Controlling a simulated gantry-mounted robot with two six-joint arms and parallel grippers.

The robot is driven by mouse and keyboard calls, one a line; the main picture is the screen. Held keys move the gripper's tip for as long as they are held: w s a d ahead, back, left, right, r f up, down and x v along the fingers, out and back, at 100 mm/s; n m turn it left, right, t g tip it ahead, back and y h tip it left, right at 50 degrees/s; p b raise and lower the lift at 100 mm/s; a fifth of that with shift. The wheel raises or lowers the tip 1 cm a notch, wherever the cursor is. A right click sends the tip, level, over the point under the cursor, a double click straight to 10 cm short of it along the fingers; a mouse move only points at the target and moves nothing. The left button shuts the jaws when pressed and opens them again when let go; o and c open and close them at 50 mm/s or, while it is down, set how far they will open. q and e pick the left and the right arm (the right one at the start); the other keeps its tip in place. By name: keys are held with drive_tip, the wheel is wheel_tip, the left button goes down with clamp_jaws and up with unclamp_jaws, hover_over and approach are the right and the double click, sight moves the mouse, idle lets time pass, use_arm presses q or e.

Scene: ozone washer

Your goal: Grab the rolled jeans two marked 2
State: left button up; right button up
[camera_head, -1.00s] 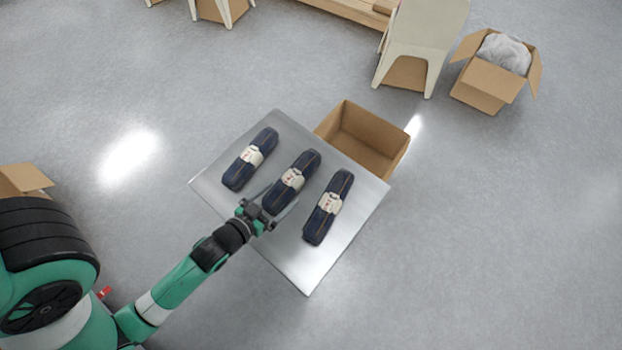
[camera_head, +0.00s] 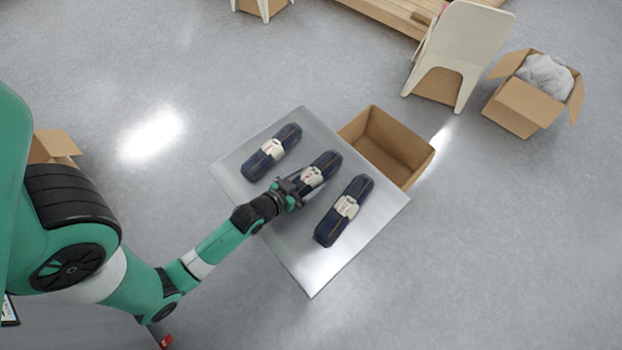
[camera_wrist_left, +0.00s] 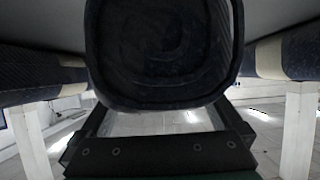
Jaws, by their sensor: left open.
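Three dark blue rolled jeans with pale bands lie side by side on a grey metal table (camera_head: 240,182): a left roll (camera_head: 272,152), a middle roll (camera_head: 319,172) and a right roll (camera_head: 344,211). The marks on the bands are too small to read. My left gripper (camera_head: 302,184) is open at the near end of the middle roll, partly covering it. In the left wrist view, the middle roll's round end (camera_wrist_left: 165,50) fills the top centre, and the jaws (camera_wrist_left: 160,115) lie on either side just below it. My right gripper is out of view.
An open, empty-looking cardboard box (camera_head: 389,146) stands at the table's far right side. A white chair (camera_head: 463,45) and a box with a grey bundle (camera_head: 537,92) are farther back on the floor. The neighbouring rolls lie close on both sides of the gripper.

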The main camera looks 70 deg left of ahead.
use_arm(q)
drive_tip(key=shift+x, duration=1.1)
drive_tip(key=shift+r, duration=0.1)
clamp_jaws()
